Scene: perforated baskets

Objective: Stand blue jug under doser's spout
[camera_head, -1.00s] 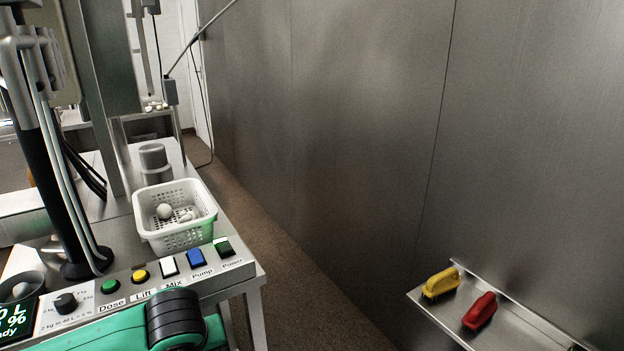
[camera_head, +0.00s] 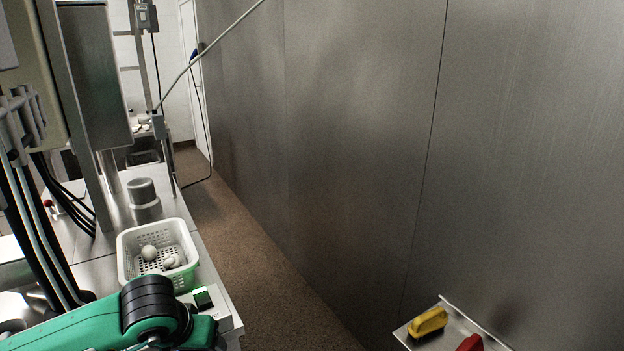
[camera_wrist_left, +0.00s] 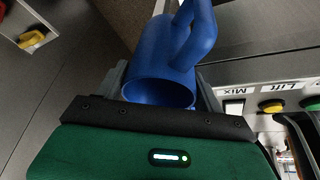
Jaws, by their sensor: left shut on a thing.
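The blue jug (camera_wrist_left: 165,50) is in the left wrist view, between the fingers of my left gripper (camera_wrist_left: 162,78), which is shut on it. Its round open mouth faces the wrist camera and its handle rises toward the top of the picture. The doser's control panel is beside it at the right, with a yellow Lift button (camera_wrist_left: 271,106) and a Mix label. In the head view my green arm crosses the lower left; the jug and the gripper's fingers do not show there. I cannot make out the spout. My right gripper is not in view.
A white perforated basket (camera_head: 126,262) with pale lumps stands on the metal bench, near a grey cylinder (camera_head: 142,190). A wall shelf holds yellow (camera_head: 428,322) and red (camera_head: 470,343) brushes. The floor strip along the wall is clear.

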